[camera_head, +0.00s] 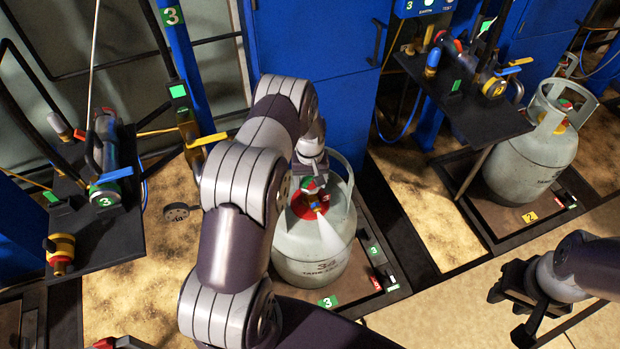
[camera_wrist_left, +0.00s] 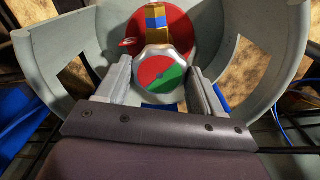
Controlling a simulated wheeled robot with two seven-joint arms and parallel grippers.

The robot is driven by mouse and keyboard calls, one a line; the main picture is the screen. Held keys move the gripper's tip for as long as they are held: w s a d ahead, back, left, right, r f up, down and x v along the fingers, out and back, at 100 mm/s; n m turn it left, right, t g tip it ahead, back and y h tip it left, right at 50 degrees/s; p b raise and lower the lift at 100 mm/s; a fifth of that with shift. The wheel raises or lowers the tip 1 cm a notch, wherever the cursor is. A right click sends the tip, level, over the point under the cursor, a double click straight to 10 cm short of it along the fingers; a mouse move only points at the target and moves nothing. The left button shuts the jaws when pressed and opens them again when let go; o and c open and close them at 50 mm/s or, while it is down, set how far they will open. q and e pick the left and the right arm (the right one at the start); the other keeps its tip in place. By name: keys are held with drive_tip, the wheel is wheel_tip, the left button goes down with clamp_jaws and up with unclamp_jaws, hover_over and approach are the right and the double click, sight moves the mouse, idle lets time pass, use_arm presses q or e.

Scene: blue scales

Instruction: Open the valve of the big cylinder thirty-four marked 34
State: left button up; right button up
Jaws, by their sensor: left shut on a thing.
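Behind the knob are a red disc (camera_wrist_left: 183,18) and a brass part. My left gripper (camera_wrist_left: 163,88) is shut on the valve knob, one finger on each side. In the head view, my left arm partly hides the cylinder's left side. My right gripper (camera_head: 510,315) is at the lower right, empty and open, away from the cylinder.
The collar (camera_wrist_left: 232,60) rises closely around my left gripper. A second grey cylinder (camera_head: 535,160) stands at the right on its scale. Black shelves with filling heads are at the left (camera_head: 115,235) and upper right (camera_head: 480,115). A blue cabinet (camera_head: 318,50) stands behind.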

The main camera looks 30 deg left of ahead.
sight(310, 183)
use_arm(q)
drive_tip(key=shift+n, duration=1.3)
drive_tip(key=o, duration=1)
drive_tip(key=shift+o, duration=0.2)
wheel_tip(310, 183, up, 13)
drive_tip(key=p, duration=0.2)
drive_tip(key=shift+f, duration=0.15)
